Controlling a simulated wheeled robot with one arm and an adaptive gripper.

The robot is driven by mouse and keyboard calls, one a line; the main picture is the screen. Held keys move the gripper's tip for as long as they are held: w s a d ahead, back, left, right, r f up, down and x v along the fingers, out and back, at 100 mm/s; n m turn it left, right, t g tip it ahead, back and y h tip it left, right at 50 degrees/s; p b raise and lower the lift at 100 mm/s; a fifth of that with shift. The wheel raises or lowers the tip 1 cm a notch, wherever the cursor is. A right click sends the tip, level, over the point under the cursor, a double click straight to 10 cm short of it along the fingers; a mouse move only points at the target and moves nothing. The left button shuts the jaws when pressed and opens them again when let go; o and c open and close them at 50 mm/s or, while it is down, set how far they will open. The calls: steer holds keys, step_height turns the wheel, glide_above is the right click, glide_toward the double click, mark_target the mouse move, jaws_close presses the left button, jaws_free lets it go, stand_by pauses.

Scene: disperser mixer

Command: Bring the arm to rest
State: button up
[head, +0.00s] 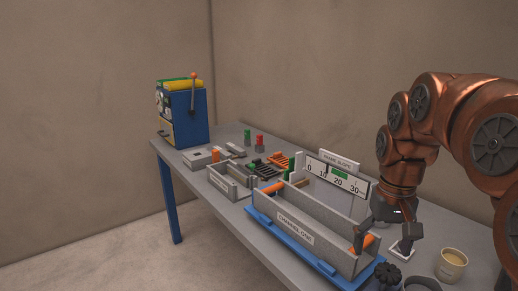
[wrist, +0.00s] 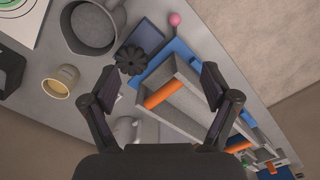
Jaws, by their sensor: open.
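My gripper (head: 383,248) is at the end of my copper-coloured arm, on the right in the head view, over the near end of the grey trough. In the wrist view my gripper (wrist: 160,75) has its two dark fingers wide apart, with nothing held between them. The grey trough (head: 294,230) sits on a blue base (head: 291,242) and has orange pieces at both ends. Below the fingers in the wrist view are the trough (wrist: 187,97) and one orange piece (wrist: 165,93). One finger overlaps the trough's near end in the head view; I cannot tell whether they touch.
A beige cup (head: 452,266), a black lobed knob (head: 387,273) and a grey mug (wrist: 92,40) are near the gripper. A slope scale (head: 337,178) rises behind the trough. A blue cabinet (head: 185,117) with a lever stands at the far left. Small parts and trays fill the table's middle.

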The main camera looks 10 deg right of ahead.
steer(key=s+a+f+n+p, duration=0.1)
steer(key=s+a+f, duration=0.1)
steer(key=s, duration=0.4)
steer(key=s+a+f+g+p, duration=0.1)
steer(key=s+a+f+p, duration=0.1)
steer(key=s+a, duration=0.3)
steer(key=s+a+f+n+p, duration=0.1)
steer(key=s+a+f+p, duration=0.1)
steer(key=s, duration=0.6)
steer(key=shift+s+a+f+n, duration=0.35)
steer(key=shift+a+f, duration=0.2)
steer(key=shift+a, duration=0.6)
